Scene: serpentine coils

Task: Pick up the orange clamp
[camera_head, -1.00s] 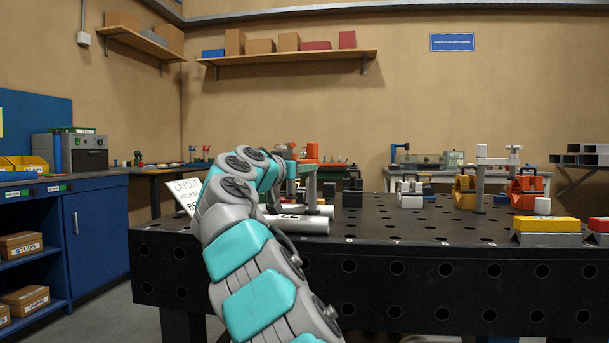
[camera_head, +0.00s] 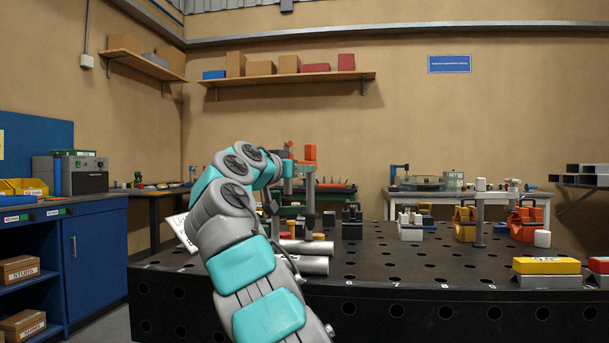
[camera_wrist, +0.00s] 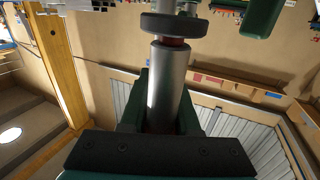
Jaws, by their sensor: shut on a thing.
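The orange clamp (camera_head: 310,152) shows in the head view as an orange block on top of a grey upright bar, just right of the end of my arm. My gripper (camera_wrist: 162,105) is shut on it. In the wrist view, a silver cylinder with a dark disc (camera_wrist: 174,24) stands between the dark green fingers. My arm hides part of the clamp's left side in the head view. Whether the clamp's lower end is clear of the table is hard to tell.
The black perforated table (camera_head: 400,298) holds silver pipes (camera_head: 305,264), a similar white-topped clamp (camera_head: 480,200), a yellow piece (camera_head: 465,223), an orange piece (camera_head: 525,224) and a yellow-topped block (camera_head: 547,266). A blue cabinet (camera_head: 95,245) stands left. The table's middle has free room.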

